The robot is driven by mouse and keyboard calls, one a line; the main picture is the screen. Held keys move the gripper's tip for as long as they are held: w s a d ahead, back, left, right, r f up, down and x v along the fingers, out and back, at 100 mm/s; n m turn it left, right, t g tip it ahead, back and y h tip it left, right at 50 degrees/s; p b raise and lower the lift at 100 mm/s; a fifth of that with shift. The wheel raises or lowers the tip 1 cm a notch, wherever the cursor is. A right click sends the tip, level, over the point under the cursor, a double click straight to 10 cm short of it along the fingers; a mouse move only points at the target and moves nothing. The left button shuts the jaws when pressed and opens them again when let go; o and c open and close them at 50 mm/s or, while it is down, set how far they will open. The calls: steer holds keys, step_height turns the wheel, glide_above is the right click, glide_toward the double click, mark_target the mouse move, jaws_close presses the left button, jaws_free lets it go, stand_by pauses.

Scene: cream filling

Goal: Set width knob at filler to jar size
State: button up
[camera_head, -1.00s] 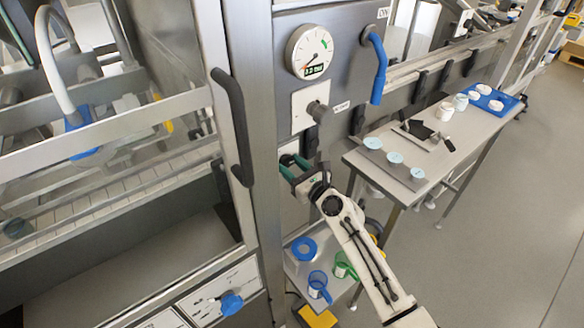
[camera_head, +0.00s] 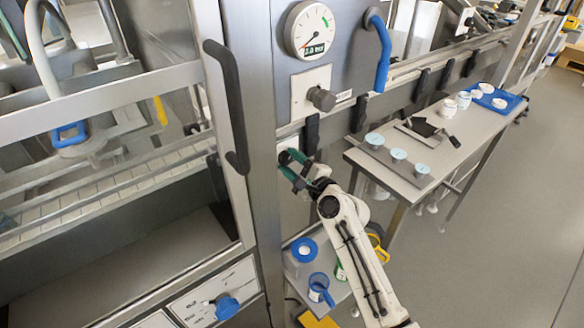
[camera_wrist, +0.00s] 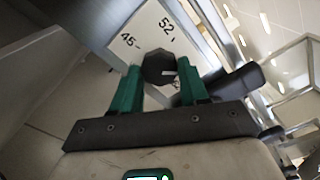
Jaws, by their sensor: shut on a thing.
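The width knob (camera_wrist: 158,67) is dark and many-sided and stands in front of a white scale plate (camera_wrist: 166,30) marked 45 and 52. A small pale mark shows on its lower right. My gripper (camera_wrist: 159,75) has its green fingers on either side of the knob and is shut on it. In the head view my gripper (camera_head: 288,162) reaches the machine's front panel below the gauge, and its fingers hide the knob there. Several jars with pale blue tops (camera_head: 397,154) stand on a grey holder on the side table.
Above the gripper are a gauge (camera_head: 312,30), another grey knob (camera_head: 321,98) and a blue handle (camera_head: 380,55). A black door handle (camera_head: 228,105) stands out at left. A blue jug (camera_head: 319,289) is on the low shelf.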

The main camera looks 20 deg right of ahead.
steer(key=n+b, duration=0.1)
steer(key=n, duration=0.2)
steer(key=n+b, duration=0.1)
steer(key=shift+f+n+b, duration=0.25)
steer(key=shift+n+b, duration=0.1)
steer(key=shift+n, duration=0.05)
steer(key=n+b, duration=0.2)
steer(key=n, duration=0.1)
steer(key=shift+n, duration=0.3)
steer(key=n+b, duration=0.3)
steer(key=shift+n, duration=0.3)
steer(key=n+b, duration=0.3)
steer(key=n, duration=0.1)
steer(key=shift+n, duration=0.3)
steer(key=n+b, duration=0.4)
steer(key=n, duration=0.2)
steer(key=shift+a, duration=0.1)
steer(key=n+b, duration=0.2)
steer(key=n, duration=0.1)
steer(key=shift+r+n, duration=0.1)
steer(key=shift+n, duration=0.2)
steer(key=shift+n+b, duration=0.95)
steer(key=shift+n, duration=0.45)
steer(key=shift+r, duration=0.1)
